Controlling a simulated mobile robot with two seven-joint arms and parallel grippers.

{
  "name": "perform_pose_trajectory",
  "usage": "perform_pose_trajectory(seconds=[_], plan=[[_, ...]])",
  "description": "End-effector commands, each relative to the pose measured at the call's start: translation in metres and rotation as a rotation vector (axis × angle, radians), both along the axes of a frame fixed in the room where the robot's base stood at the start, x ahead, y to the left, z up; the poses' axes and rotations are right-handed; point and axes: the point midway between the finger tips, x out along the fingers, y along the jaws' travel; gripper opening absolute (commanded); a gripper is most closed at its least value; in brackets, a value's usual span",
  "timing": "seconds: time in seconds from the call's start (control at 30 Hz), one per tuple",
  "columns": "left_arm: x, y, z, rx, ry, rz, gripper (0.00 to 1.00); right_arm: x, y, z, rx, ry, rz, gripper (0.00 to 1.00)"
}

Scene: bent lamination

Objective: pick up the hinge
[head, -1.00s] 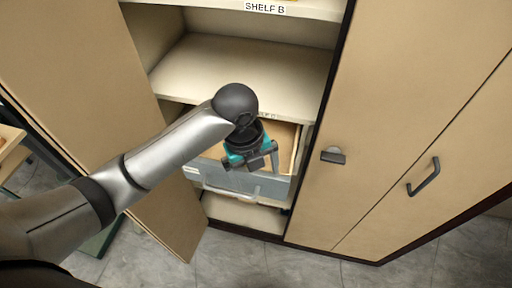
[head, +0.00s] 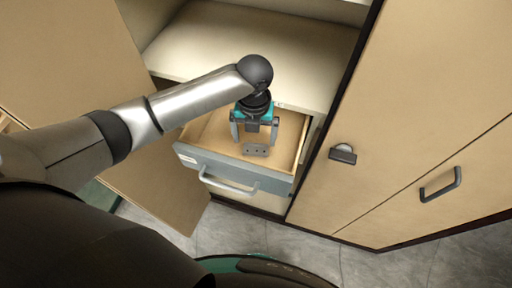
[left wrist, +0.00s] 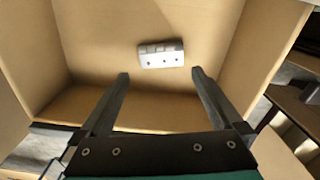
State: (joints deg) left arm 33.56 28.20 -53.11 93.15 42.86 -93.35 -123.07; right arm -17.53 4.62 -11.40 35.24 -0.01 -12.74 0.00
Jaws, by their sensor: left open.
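The hinge (head: 256,150) is a small grey plate with dark holes. It lies flat on the floor of the open drawer (head: 225,163). My left gripper (head: 254,139) is open and empty, pointing down over the drawer just behind the hinge in the head view. Its two fingers (left wrist: 159,75) are spread wide in the left wrist view and do not touch the hinge. My right gripper is not in view.
The drawer's grey front with a handle (head: 228,186) faces me. A shelf (head: 245,45) sits above and behind the drawer. An open cabinet door (head: 160,178) stands at left, and a closed door (head: 400,110) at right. The rest of the visible drawer floor is clear.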

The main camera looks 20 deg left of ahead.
Motion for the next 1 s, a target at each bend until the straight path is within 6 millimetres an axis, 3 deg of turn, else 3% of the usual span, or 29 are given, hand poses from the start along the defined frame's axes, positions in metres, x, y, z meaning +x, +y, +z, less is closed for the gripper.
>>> perform_pose_trajectory(seconds=[0.17,0.5,0.83,1.0], plan=[[0.001,-0.001,-0.01,0.0,0.0,0.001,1.0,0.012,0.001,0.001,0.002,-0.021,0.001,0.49],[0.005,-0.002,-0.05,0.0,0.001,0.002,1.0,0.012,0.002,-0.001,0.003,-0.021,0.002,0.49],[0.005,-0.002,-0.056,0.0,-0.002,0.0,1.0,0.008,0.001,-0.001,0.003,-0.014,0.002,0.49],[0.005,-0.002,-0.056,0.0,-0.002,0.0,0.81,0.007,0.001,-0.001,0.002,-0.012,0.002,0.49]])
